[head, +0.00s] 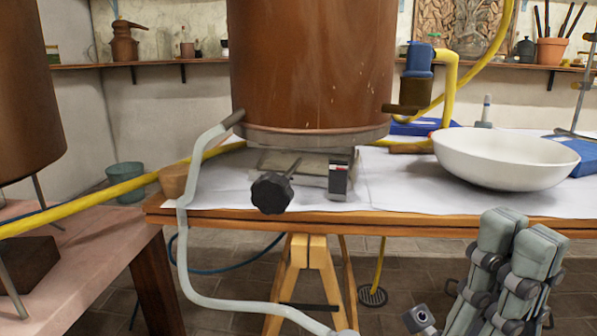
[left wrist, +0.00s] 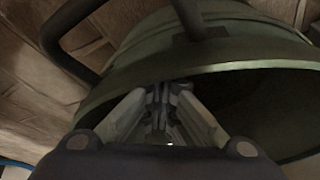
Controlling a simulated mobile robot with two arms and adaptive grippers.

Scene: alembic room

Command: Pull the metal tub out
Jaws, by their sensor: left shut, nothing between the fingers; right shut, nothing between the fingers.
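The metal tub (left wrist: 245,35), dull grey-green and round, fills much of the left wrist view. Its curved rim crosses the picture, and the space below the rim is dark. My left gripper (left wrist: 165,95) is shut and empty, with its fingertips close to the rim; I cannot tell whether they touch it. It is not visible in the head view, and I cannot make out the tub there either. My right gripper (head: 521,238) is shut and empty at the lower right, in front of the table's edge.
A wooden table (head: 440,218) carries a large copper boiler (head: 310,70) and a white bowl (head: 505,158). A grey pipe (head: 183,235) hangs down in front. A pink-topped table (head: 95,245) stands at left. A trestle (head: 300,275) stands on the tiled floor.

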